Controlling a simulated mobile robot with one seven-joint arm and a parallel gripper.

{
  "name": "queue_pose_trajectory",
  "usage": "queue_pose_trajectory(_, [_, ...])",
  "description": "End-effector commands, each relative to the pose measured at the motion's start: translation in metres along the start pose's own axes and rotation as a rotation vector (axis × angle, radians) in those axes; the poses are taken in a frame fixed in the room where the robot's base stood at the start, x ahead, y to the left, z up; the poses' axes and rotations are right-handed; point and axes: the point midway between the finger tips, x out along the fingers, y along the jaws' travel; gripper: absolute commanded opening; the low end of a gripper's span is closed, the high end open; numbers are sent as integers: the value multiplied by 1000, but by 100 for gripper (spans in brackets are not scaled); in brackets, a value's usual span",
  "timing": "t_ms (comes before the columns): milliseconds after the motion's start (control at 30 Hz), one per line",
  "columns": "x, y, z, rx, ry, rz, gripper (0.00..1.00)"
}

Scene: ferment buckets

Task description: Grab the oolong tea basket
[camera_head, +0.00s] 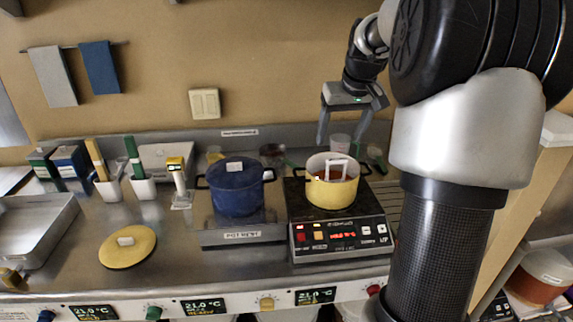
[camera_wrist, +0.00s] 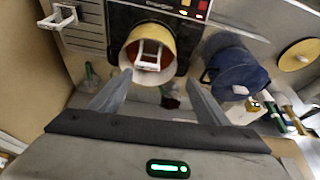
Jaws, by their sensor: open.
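A white frame-like handle (camera_head: 336,168), probably a tea basket's, stands in the yellow pot (camera_head: 333,194) on the cooker at right; it also shows in the wrist view (camera_wrist: 149,55). The pot holds something reddish brown. A second white-handled item (camera_wrist: 61,17) shows at the upper left of the wrist view. I cannot read which one is oolong. My gripper (camera_head: 342,134) is open and empty, above and behind the yellow pot. In the wrist view the pot lies beyond the fingertips (camera_wrist: 156,82), apart from them.
A round yellow lid (camera_head: 128,247) lies on the counter. Holders with green and tan handles (camera_head: 136,160) and a steel tray (camera_head: 38,230) are further left. Small cups (camera_head: 341,143) stand behind the yellow pot.

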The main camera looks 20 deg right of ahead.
Motion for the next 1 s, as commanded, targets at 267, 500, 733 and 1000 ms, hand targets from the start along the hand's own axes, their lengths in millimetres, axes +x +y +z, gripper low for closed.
queue_pose_trajectory(267, [29, 25, -5, 31, 4, 13, 70])
queue_pose_trajectory(500, [82, 25, -4, 31, 3, 12, 70])
queue_pose_trajectory(733, [119, 26, -5, 30, 5, 13, 70])
queue_pose_trajectory(1000, [140, 26, -6, 30, 5, 13, 70])
